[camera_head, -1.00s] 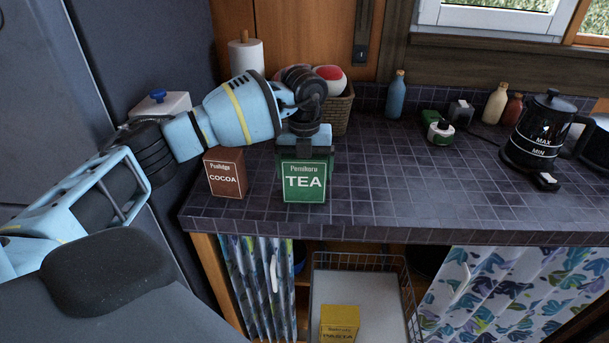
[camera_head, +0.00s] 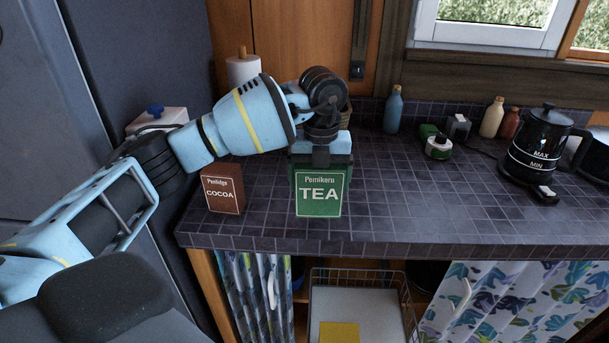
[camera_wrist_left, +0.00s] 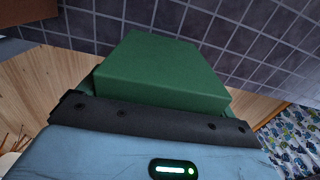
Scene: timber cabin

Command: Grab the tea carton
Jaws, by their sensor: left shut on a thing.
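The green tea carton (camera_head: 319,194) stands upright near the front edge of the dark tiled counter, its TEA label facing me. My left gripper (camera_head: 320,160) comes down from above and behind it and is shut on its upper part. In the left wrist view the green carton (camera_wrist_left: 160,72) sits against the dark finger pad of my left gripper (camera_wrist_left: 150,118). I cannot tell whether the carton's bottom touches the counter. My right gripper is not in view.
A brown cocoa box (camera_head: 222,190) stands to the left of the carton. A paper roll (camera_head: 243,70) and a basket are behind my arm. Bottles (camera_head: 393,110) and a black kettle (camera_head: 543,140) stand farther right. The counter (camera_head: 420,205) right of the carton is clear.

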